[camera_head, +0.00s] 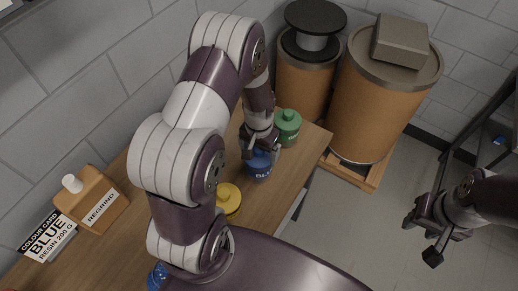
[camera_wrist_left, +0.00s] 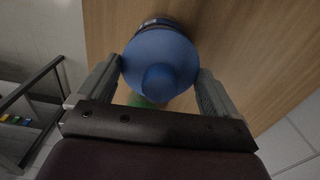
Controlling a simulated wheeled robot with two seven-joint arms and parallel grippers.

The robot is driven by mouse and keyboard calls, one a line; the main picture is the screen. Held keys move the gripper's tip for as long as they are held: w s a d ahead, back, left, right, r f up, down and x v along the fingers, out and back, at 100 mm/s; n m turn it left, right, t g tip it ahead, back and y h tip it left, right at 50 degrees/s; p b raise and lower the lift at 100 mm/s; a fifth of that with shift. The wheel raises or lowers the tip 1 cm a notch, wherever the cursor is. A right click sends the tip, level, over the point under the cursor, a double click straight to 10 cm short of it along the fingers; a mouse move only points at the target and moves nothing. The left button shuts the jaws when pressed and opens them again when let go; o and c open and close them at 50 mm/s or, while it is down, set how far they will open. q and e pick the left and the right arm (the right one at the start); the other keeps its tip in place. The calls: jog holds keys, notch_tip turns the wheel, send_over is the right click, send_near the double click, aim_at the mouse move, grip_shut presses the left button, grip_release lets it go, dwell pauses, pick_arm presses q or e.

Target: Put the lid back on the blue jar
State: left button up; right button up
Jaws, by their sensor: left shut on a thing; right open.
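The blue jar (camera_head: 258,170), with a dark label, stands on the wooden bench in the head view. My left gripper (camera_head: 260,148) points down over it and partly hides its top. In the left wrist view, a round blue lid (camera_wrist_left: 150,52) with a knob is between the two fingers of my left gripper (camera_wrist_left: 160,85), which are shut on its sides. The labelled jar side (camera_wrist_left: 158,20) shows just past the lid's edge. I cannot tell whether the lid sits fully on the jar. My right gripper (camera_head: 428,232) is open and empty over the floor at the right.
A green jar (camera_head: 287,127) stands close behind the blue jar and a yellow jar (camera_head: 229,198) in front. A regrind bottle (camera_head: 93,200) and a colour card (camera_head: 47,235) are at the left. Orange-brown drums (camera_head: 375,105) stand beyond the bench. A blue thing (camera_head: 157,277) is partly hidden by my arm.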

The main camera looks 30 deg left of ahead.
pick_arm(q)
jog(key=shift+f, duration=0.15)
dwell(0.6)
jog(key=o, duration=0.7)
jog(key=shift+c, duration=0.2)
notch_tip(320, 180, up, 7)
jog(key=p, duration=0.6)
grip_shut()
jog(key=shift+f, duration=0.25)
dwell(1.2)
